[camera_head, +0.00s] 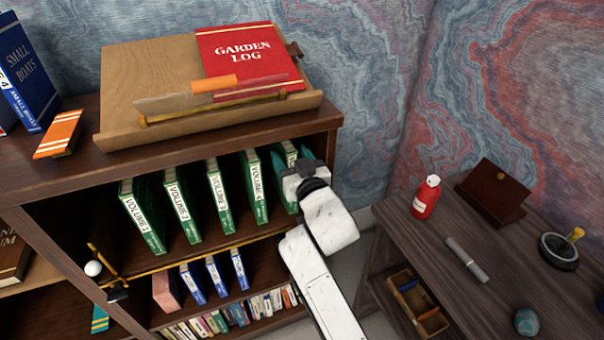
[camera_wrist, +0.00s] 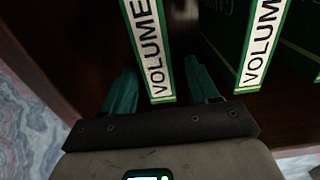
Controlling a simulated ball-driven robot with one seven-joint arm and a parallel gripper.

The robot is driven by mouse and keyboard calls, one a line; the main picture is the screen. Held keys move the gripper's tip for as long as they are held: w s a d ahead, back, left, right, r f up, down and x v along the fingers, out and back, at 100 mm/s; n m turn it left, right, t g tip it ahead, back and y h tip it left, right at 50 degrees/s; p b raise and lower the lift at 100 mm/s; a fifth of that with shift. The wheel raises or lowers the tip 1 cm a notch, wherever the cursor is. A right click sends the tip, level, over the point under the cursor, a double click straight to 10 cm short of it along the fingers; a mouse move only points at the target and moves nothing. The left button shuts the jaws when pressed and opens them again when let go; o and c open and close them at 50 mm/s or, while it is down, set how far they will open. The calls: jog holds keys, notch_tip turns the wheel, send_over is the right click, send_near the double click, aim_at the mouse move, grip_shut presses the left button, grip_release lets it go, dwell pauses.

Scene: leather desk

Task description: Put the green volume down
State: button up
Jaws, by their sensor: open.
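The green volume (camera_head: 291,153) at the right end of a row of green volumes stands upright on the bookcase's upper shelf. My gripper (camera_head: 299,163) reaches into that shelf at this volume and covers much of its spine. In the wrist view the white VOLUME label on its spine (camera_wrist: 150,48) sits between the teal fingers of my gripper (camera_wrist: 162,90). The fingers are open, one on each side, with a visible gap at least on the right.
A neighbouring green volume (camera_head: 255,187) stands close by, also in the wrist view (camera_wrist: 262,45). The shelf top (camera_head: 330,117) overhangs the row. A sloped wooden stand (camera_head: 150,70) bears a red Garden Log (camera_head: 243,55). A desk (camera_head: 500,270) with small items stands at right.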

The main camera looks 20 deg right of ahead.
jog(key=s, duration=0.7)
jog(key=shift+s, duration=0.3)
jog(key=s+d+f+g+h, duration=0.1)
jog(key=s+d+f+g, duration=0.2)
jog(key=s+f, duration=0.3)
jog(key=s+d+f+m+g, duration=0.1)
jog(key=s+d+f+g, duration=0.15)
jog(key=s+f, duration=0.35)
jog(key=s+d+f+g+h, duration=0.1)
jog(key=s+d+f+g, duration=0.25)
jog(key=s+f, duration=0.2)
jog(key=s+f+g+y, duration=0.1)
jog(key=s+f+g, duration=0.2)
jog(key=s, duration=0.7)
jog(key=s+a+f+g, duration=0.1)
jog(key=s+f+g, duration=0.2)
jog(key=s, duration=0.7)
jog(key=shift+n+g+y, duration=0.3)
jog(key=shift+g+y, duration=0.1)
jog(key=shift+g, duration=0.6)
jog(key=shift+w+a, duration=0.1)
jog(key=shift+a, duration=0.05)
